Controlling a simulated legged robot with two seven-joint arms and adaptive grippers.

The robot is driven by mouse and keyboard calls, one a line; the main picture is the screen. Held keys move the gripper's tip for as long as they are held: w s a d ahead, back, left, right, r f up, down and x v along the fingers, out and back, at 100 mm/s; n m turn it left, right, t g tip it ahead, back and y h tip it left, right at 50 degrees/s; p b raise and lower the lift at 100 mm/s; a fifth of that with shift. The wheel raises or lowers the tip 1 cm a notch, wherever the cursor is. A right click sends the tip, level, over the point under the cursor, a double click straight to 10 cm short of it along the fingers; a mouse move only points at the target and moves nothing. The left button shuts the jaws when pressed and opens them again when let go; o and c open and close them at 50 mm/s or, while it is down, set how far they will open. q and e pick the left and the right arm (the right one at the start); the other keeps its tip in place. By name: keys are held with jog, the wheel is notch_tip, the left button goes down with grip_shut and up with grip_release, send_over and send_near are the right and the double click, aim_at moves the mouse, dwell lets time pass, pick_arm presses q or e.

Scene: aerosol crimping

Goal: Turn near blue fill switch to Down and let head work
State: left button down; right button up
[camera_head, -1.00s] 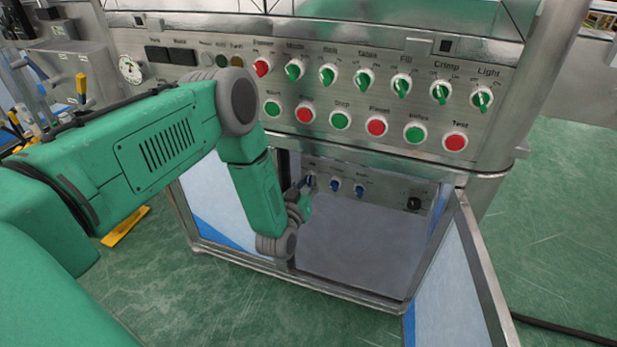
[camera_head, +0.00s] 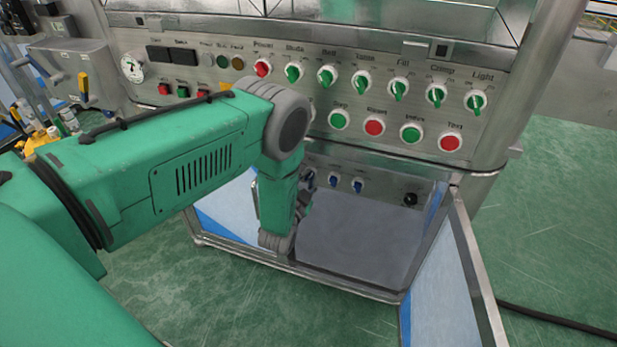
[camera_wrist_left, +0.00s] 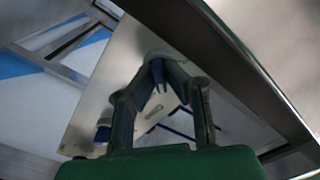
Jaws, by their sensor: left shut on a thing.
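Inside the open lower cabinet is a grey panel with a row of small blue switches. The middle switch (camera_head: 334,181) and the right one (camera_head: 358,186) show clear in the head view. The left one (camera_head: 310,178) is partly behind my wrist. My left gripper (camera_wrist_left: 160,66) reaches into the cabinet; its fingers come together on a small knob at the panel, mostly hidden between the tips. It seems to be the leftmost blue switch. Another blue knob (camera_wrist_left: 103,132) stands free beside the fingers in the left wrist view. The switch labels are too small to read. My right gripper is out of view.
The upper console (camera_head: 420,62) has green and red rotary switches and push buttons above the opening. The cabinet door (camera_head: 468,265) hangs open at the right. A black knob (camera_head: 410,199) sits at the panel's right. My forearm passes close to the cabinet's top edge.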

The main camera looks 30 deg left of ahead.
pick_arm(q)
jog(key=shift+s+f+m, duration=0.25)
jog(key=shift+f+m, duration=0.1)
jog(key=shift+m, duration=0.25)
jog(key=c, duration=1.7)
grip_release()
jog(key=shift+w+r, duration=0.1)
jog(key=shift+r, duration=0.1)
jog(key=v, duration=1.2)
